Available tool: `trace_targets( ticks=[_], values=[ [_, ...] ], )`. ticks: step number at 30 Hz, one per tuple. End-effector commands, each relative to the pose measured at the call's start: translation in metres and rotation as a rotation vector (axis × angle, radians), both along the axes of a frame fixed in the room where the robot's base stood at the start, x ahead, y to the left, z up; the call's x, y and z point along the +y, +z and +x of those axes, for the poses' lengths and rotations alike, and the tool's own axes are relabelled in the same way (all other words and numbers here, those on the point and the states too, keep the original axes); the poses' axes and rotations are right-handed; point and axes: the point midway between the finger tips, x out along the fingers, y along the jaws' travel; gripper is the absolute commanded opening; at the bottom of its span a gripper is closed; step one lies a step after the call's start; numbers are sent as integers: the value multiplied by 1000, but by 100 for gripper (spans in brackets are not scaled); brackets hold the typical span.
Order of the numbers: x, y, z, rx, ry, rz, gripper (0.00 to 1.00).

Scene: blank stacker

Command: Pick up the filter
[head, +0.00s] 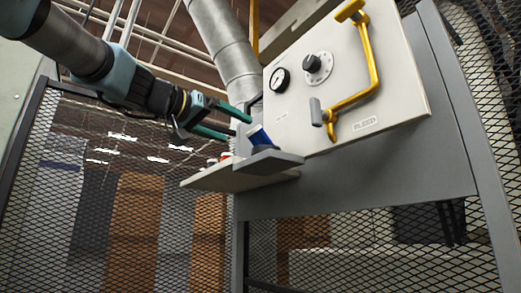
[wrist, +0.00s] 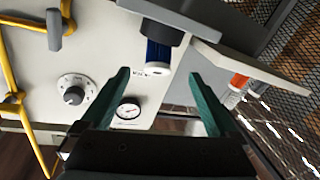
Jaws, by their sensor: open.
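The filter looks to be a blue cylinder (head: 258,135) with a white end, standing on a dark round base on a grey ledge (head: 268,161). In the wrist view the filter (wrist: 158,52) shows between and beyond the fingertips, its white end towards me. My gripper (head: 241,126) comes in from the left in the head view, its green fingers open and close to the filter. In the wrist view my gripper (wrist: 160,76) is open and empty, one finger on each side of the filter's line. I cannot tell whether a finger touches it.
A pale shelf (head: 214,178) beside the ledge bears small orange-and-white items (wrist: 237,84). The panel (head: 400,85) behind carries a gauge (head: 280,80), a dial (head: 317,66) and a yellow lever (head: 371,62). A large grey pipe (head: 226,50) and mesh fencing stand around.

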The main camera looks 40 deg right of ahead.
Motion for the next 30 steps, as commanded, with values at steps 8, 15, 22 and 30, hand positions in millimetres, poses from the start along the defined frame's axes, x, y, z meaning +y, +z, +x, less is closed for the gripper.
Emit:
trace_targets(
  ticks=[8, 15, 22, 30],
  values=[
    [-37, 1, 0, 5, -16, 9, 95],
    [-57, 1, 4, 4, -12, 7, 95],
    [-87, -3, 9, 4, -14, 8, 95],
    [-107, -2, 12, 4, -11, 7, 95]
  ],
)
